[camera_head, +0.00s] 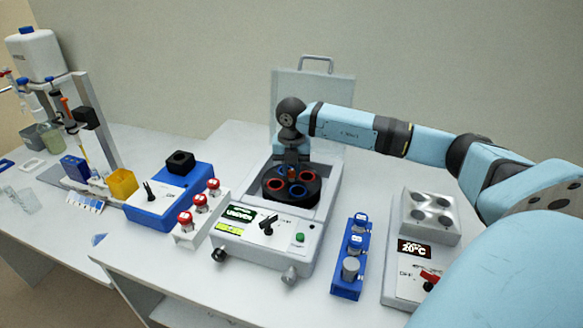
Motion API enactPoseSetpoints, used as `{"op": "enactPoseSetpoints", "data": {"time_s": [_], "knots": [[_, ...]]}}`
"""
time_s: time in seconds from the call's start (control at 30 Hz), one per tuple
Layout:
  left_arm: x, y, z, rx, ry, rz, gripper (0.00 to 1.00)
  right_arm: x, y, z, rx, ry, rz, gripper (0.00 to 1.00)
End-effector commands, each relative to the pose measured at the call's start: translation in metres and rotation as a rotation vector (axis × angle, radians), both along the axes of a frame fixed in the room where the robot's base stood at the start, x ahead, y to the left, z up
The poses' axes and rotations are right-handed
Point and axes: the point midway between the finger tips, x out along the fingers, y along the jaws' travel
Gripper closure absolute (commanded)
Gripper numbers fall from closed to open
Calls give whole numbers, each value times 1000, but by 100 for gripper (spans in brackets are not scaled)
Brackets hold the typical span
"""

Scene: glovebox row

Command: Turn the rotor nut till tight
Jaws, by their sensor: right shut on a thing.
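The black rotor (270,196) sits in the open bowl of the white centrifuge (262,252), with red-ringed and blue-ringed holes around its top. My right gripper (291,166) points down over the rotor's middle, its arm coming in from the right. It is shut on the rotor nut, a small reddish piece (292,174) at the rotor's centre. The fingers and most of the nut are too small and covered to see clearly. The centrifuge lid (312,92) stands open behind. My left gripper is not in view.
Left of the centrifuge stand a white rack with red-capped tubes (188,240) and a blue vortex-like device (172,196). Right of it are a blue rack (348,276) and a white heater block (418,256) reading 20°C. Pipettes stand at far left.

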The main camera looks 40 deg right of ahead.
Motion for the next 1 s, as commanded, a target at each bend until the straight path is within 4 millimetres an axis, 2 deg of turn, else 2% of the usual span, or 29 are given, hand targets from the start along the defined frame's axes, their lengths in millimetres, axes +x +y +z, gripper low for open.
{"op": "enactPoseSetpoints", "data": {"time_s": [1.0], "knots": [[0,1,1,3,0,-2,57,0,-1,1,-1,-2,-48,100]]}}
